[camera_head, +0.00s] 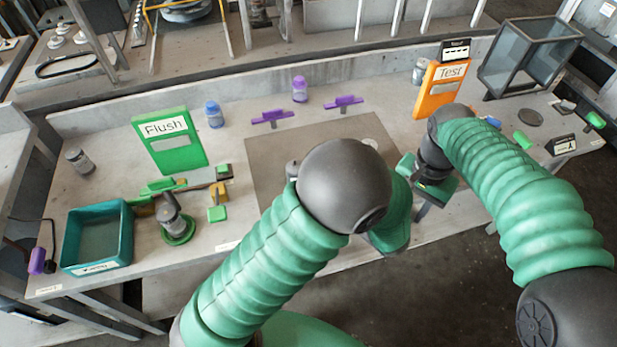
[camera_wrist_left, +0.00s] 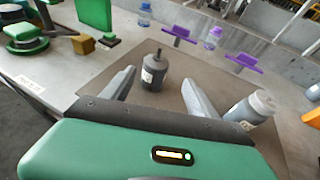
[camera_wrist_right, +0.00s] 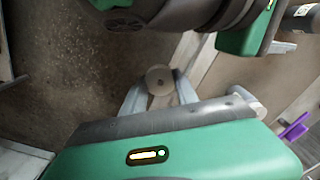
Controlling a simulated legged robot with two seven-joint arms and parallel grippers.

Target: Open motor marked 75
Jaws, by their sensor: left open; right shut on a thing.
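A dark grey motor (camera_wrist_left: 153,72) with a narrow top and a small white label stands on the mat. It is between and beyond the fingers of my open left gripper (camera_wrist_left: 160,92), apart from them. A second grey cylinder (camera_wrist_left: 250,108) with a pale cap and a label is to the right of those fingers. The label numbers are not legible, so I cannot tell which is 75. My right gripper (camera_wrist_right: 160,88) is shut on a round beige-grey disc-like part (camera_wrist_right: 160,77). In the head view my arms hide both gripper tips; a grey motor top (camera_head: 292,170) shows.
A green Flush board (camera_head: 171,142), a teal bin (camera_head: 128,235) and a green-based device (camera_head: 176,230) are on the left. Purple holders (camera_head: 271,118) stand behind the mat. An orange Test board (camera_head: 438,90) and a glass box (camera_head: 528,58) are at the right.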

